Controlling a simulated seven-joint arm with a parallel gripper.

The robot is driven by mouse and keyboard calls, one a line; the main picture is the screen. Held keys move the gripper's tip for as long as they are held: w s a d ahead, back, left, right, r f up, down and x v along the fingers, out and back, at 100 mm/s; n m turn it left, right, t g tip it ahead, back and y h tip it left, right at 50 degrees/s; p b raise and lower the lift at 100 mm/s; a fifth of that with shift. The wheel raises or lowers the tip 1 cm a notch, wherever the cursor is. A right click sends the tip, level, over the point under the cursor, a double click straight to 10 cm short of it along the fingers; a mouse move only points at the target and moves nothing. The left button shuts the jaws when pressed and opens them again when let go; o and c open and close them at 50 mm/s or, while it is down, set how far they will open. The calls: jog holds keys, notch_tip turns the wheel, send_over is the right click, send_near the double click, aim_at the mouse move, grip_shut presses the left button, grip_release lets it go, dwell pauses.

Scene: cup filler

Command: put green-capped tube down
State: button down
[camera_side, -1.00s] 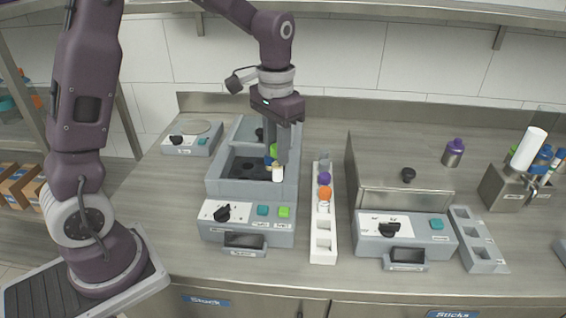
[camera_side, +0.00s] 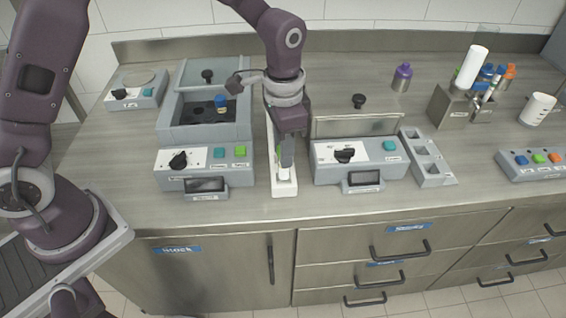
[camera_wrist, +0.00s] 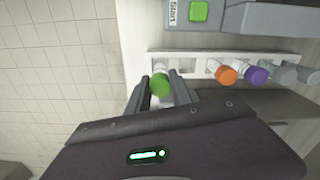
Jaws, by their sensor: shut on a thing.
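My gripper (camera_side: 286,155) points down over the front end of the white tube rack (camera_side: 284,189), shut on the green-capped tube. The tube's green cap (camera_wrist: 160,84) shows between the two fingers (camera_wrist: 161,92) in the wrist view. Its pale lower part (camera_side: 283,174) shows below the fingers in the side view, over the rack's front portion. I cannot tell whether the tube's bottom is inside a slot. In the wrist view an orange-capped tube (camera_wrist: 226,75) and a purple-capped tube (camera_wrist: 258,76) stand farther along the rack (camera_wrist: 205,56).
A grey machine with an open basin (camera_side: 180,131) stands left of the rack, holding a blue-capped tube (camera_side: 221,102). Another grey machine (camera_side: 345,160) stands close on the right. An empty grey rack (camera_side: 430,160) is farther right. The counter in front is clear.

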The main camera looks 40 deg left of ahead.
jog(key=shift+f, duration=1.6)
jog(key=shift+f, duration=0.15)
jog(key=c, duration=1.1)
grip_release()
jog(key=shift+c, duration=0.2)
notch_tip(320, 180, up, 12)
jog(key=shift+r, duration=0.25)
jog(key=s+a+r+n+t, duration=0.2)
jog(key=s+a+r, duration=0.25)
jog(key=s, duration=0.35)
jog(key=s+a+r+n+t, duration=0.2)
jog(key=s+a+r, duration=0.2)
jog(key=s+r, duration=0.3)
jog(key=s+a+f+n+t, duration=0.1)
jog(key=s+f+n, duration=0.1)
jog(key=s, duration=0.5)
jog(key=shift+s+a+f+t, duration=0.2)
jog(key=shift+s+a+t, duration=0.1)
